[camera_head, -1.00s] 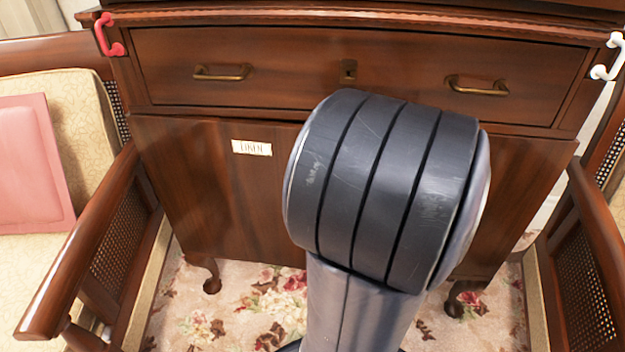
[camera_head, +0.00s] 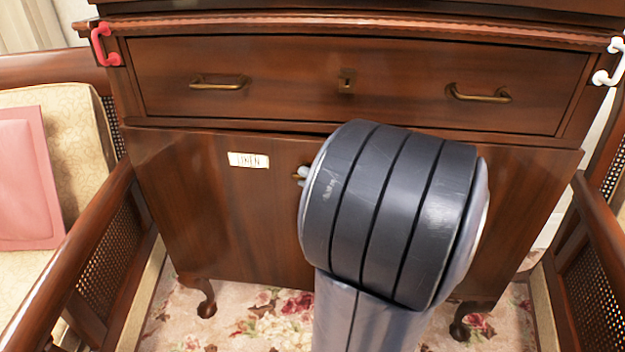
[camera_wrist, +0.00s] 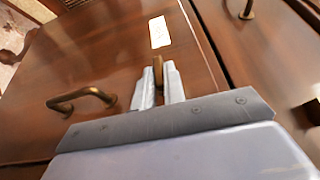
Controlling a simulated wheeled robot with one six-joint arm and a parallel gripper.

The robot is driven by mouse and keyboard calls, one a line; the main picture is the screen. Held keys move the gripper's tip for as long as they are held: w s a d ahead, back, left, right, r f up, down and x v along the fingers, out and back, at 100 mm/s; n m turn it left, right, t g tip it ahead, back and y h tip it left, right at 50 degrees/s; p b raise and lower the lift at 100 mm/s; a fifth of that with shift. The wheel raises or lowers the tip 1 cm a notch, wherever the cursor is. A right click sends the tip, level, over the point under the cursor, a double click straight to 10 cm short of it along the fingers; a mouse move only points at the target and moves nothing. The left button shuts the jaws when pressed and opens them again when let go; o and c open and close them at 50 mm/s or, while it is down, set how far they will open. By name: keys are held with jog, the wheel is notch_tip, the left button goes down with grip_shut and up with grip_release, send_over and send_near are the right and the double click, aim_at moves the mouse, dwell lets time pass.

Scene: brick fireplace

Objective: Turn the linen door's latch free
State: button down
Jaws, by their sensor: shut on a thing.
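The linen door (camera_head: 210,210) is the left cabinet door below the drawer and looks closed. Its cream label (camera_head: 248,160) reads LINEN, and it also shows in the wrist view (camera_wrist: 160,32). A small brass latch (camera_wrist: 158,70) stands upright in the wrist picture, between the two pale fingers of my gripper (camera_wrist: 159,82). The fingers are shut on it. In the head view only a bit of the latch (camera_head: 296,178) and a fingertip (camera_head: 303,172) show left of my arm. My wrist hides the rest.
A brass handle (camera_wrist: 82,100) stands out from the door front near my gripper in the wrist view. The drawer (camera_head: 410,75) above has two brass pulls. Wooden armchairs flank the cabinet closely, the left one with a pink cushion (camera_head: 28,180). Floral carpet (camera_head: 240,320) lies below.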

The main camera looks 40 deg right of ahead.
jog(key=c, duration=1.5)
grip_release()
jog(key=p+v, duration=0.3)
jog(key=v, duration=0.7)
jog(key=shift+s+d, duration=0.1)
jog(key=shift+s, duration=0.3)
jog(key=shift+w+f, duration=0.1)
jog(key=shift+b+x, duration=1.45)
jog(key=shift+x, duration=3.9)
